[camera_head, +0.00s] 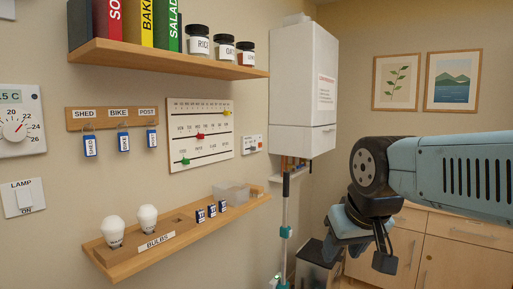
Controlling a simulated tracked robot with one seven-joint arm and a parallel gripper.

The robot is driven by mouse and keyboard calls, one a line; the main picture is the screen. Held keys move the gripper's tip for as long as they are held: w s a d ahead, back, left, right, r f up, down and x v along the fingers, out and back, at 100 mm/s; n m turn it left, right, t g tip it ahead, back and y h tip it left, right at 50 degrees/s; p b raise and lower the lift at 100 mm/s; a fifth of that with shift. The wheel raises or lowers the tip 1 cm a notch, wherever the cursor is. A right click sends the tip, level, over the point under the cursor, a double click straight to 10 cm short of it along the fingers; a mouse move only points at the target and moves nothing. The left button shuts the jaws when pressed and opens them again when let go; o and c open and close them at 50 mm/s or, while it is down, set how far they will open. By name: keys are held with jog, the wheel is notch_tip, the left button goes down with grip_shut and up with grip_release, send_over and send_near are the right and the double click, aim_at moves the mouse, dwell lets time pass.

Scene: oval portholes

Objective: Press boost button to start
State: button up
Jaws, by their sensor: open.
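No button marked boost can be read at this size. A small white panel (252,143) with tiny coloured marks is on the left wall, right of the slider calendar; its lettering is too small to read. A white boiler (303,85) hangs near the corner with a red-lettered label on its front. My gripper (384,260) hangs from my blue arm at the right, low in front of the wooden cabinet. It is open, with no object seen in it, and well apart from the panel and boiler. My arm partly hides its jaws.
A thermostat (18,122) and a lamp switch (23,198) are at the far left. The upper shelf (165,57) and lower shelf (130,262) jut from the wall. A bin (318,268) and a teal-handled pole (286,215) stand below the boiler. The cabinet (470,262) is behind my arm.

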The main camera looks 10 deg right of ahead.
grip_shut()
dwell(1.3)
